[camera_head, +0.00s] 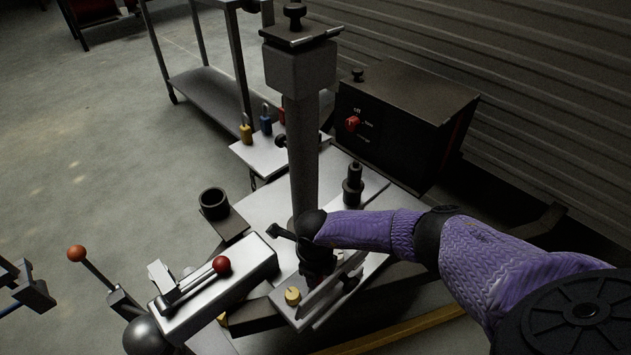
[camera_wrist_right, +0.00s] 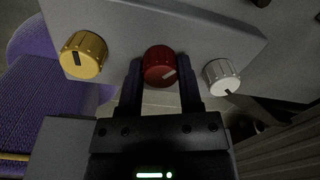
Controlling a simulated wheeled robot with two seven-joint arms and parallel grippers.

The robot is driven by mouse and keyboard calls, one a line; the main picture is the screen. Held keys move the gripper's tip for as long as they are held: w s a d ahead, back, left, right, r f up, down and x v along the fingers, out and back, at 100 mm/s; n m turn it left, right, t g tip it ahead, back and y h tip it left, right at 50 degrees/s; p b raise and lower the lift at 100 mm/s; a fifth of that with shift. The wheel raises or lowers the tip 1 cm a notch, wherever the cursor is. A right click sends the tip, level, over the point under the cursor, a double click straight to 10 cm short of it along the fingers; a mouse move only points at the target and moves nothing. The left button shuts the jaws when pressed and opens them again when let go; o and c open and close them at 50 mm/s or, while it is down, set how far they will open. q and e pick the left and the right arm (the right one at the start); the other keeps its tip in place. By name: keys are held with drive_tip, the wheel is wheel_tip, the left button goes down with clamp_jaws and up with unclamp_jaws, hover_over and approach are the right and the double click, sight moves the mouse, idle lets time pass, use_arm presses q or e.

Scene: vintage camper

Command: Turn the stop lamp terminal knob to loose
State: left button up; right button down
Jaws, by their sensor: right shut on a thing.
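The red knob (camera_wrist_right: 159,66) sits in the middle of a row of three on a grey plate (camera_wrist_right: 185,22) in the right wrist view. Its pale pointer line points to the right and slightly down. My right gripper (camera_wrist_right: 160,84) is shut on it, one dark finger on each side. In the head view my right gripper (camera_head: 318,262) is at the metal block below the column and hides the red knob. No label is readable, so I cannot confirm which knob is the stop lamp terminal. A dark part at the left edge (camera_head: 30,290) looks like my left gripper, cut off by the frame.
A yellow knob (camera_wrist_right: 83,55) and a white knob (camera_wrist_right: 221,77) flank the red one closely. A grey column (camera_head: 303,150) rises behind my gripper. A red-ball lever (camera_head: 221,265) and an orange-ball lever (camera_head: 77,253) stand left. A black box (camera_head: 405,125) stands behind.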

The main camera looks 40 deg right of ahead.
drive_tip(key=n, duration=0.4)
drive_tip(key=shift+n, duration=1.1)
use_arm(q)
drive_tip(key=shift+w+f, duration=0.2)
drive_tip(key=shift+w, duration=0.05)
drive_tip(key=shift+s, duration=0.3)
use_arm(e)
drive_tip(key=shift+n, duration=0.4)
drive_tip(key=c, duration=0.6)
unclamp_jaws()
drive_tip(key=o, duration=0.3)
use_arm(q)
drive_tip(key=shift+w+f, duration=0.1)
drive_tip(key=shift+w, duration=0.35)
use_arm(e)
drive_tip(key=shift+o, duration=0.2)
